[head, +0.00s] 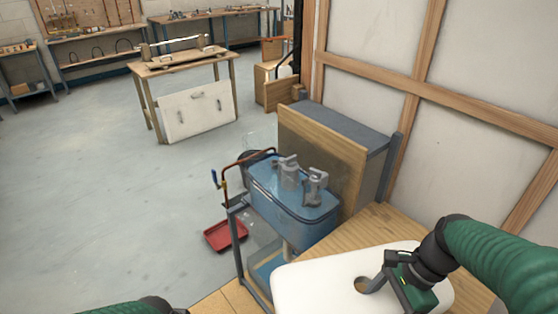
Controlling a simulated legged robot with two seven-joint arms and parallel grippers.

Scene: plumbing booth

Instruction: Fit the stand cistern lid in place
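The white cistern lid (320,281) is at the bottom right, a rounded slab with a round hole, over the wooden bench top. I cannot tell whether it rests on the bench or is slightly raised. My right gripper (385,288) is over the lid at the hole, with one finger reaching to the hole. Its fingertips are partly hidden, so its grip is unclear. The blue see-through cistern (290,217) stands on a grey metal stand (238,250), its top open with two grey fittings (315,186) rising from it. Only my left forearm shows at the bottom left; its gripper is out of view.
A copper pipe (223,182) with a blue-handled valve runs by the cistern's left side. A wooden panel (322,150) stands behind it. A red tray (226,235) lies on the floor. The wooden bench (395,226) and timber-framed wall are at right. Floor at left is clear.

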